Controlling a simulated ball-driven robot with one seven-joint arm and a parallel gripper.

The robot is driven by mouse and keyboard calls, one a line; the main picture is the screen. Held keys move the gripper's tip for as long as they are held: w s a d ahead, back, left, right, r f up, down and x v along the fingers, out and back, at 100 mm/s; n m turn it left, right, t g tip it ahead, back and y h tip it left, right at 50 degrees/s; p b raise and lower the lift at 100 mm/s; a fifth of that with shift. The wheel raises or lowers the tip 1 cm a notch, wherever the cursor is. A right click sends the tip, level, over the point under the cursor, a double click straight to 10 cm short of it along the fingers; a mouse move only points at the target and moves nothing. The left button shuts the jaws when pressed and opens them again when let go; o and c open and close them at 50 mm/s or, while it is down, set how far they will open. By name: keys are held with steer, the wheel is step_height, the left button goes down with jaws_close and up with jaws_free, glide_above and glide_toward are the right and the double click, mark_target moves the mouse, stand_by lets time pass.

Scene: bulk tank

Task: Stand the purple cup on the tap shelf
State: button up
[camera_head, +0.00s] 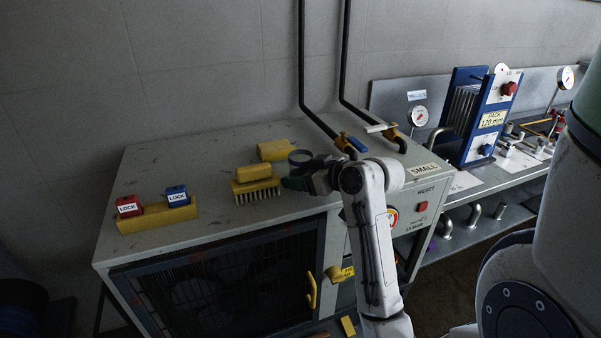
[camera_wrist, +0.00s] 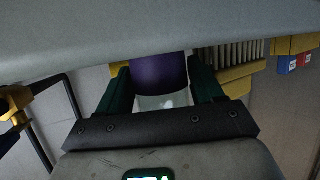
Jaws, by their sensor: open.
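The purple cup (camera_wrist: 160,72) stands between the two green fingers in the wrist view, its base end at the cabinet top. A pale part of it shows towards the palm. In the head view a dark round rim (camera_head: 300,156), apparently the cup's, shows behind my gripper (camera_head: 296,180). My gripper is open and low over the cabinet top, with a finger on each side of the cup. I cannot tell whether a finger touches it. I cannot identify the tap shelf with certainty; curved spouts (camera_head: 475,217) hang above a lower steel surface at the right.
The cabinet top (camera_head: 230,150) holds a yellow brush (camera_head: 256,188), a yellow block (camera_head: 275,150) close to the cup, and red and blue locks (camera_head: 177,196) on a yellow bar. Two black pipes with valves (camera_head: 352,145) rise behind. A blue plate pack (camera_head: 480,115) stands on the right bench.

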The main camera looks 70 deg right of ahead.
steer(key=shift+c, duration=0.3)
steer(key=c, duration=0.7)
steer(key=shift+r, duration=0.1)
